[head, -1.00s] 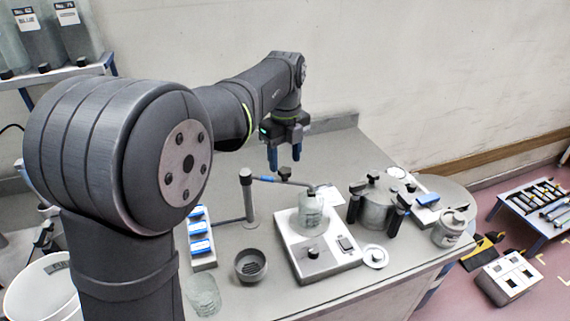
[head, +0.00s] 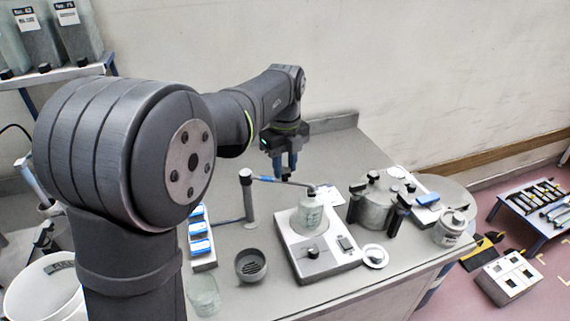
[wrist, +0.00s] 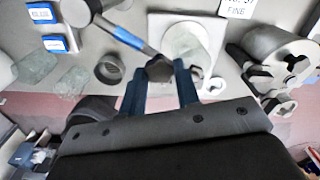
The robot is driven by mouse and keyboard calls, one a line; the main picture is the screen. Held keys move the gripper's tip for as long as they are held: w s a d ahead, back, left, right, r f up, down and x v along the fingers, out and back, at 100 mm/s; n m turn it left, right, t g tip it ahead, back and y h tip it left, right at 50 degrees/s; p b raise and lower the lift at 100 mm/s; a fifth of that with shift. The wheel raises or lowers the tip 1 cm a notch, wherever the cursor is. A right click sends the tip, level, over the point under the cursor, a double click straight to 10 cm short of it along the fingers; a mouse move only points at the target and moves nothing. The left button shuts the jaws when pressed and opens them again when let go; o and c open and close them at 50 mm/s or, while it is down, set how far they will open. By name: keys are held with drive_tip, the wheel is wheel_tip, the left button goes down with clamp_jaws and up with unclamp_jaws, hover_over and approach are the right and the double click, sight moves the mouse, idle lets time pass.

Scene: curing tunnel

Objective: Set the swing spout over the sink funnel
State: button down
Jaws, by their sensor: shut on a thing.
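The swing spout is a grey post (head: 248,202) with a thin arm carrying a blue band (head: 264,178). The arm reaches right, its far end by the glass bottle (head: 309,214) on the white plate unit. In the wrist view the spout's blue band (wrist: 130,40) runs to a dark knob (wrist: 159,69) between my fingers.
The white plate unit (head: 322,259) stands right of the funnel. A clamped pot (head: 376,208) and a lidded jar (head: 450,228) are farther right. A tray of blue-labelled blocks (head: 204,262) lies left of the funnel, a clear beaker (head: 203,294) in front. The counter behind is clear.

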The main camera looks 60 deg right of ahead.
drive_tip(key=w+a+m, duration=0.1)
drive_tip(key=a+m, duration=0.6)
drive_tip(key=m, duration=0.1)
drive_tip(key=shift+a+m, duration=0.3)
drive_tip(key=shift+a, duration=0.05)
idle(0.4)
drive_tip(key=c, duration=1.1)
unclamp_jaws()
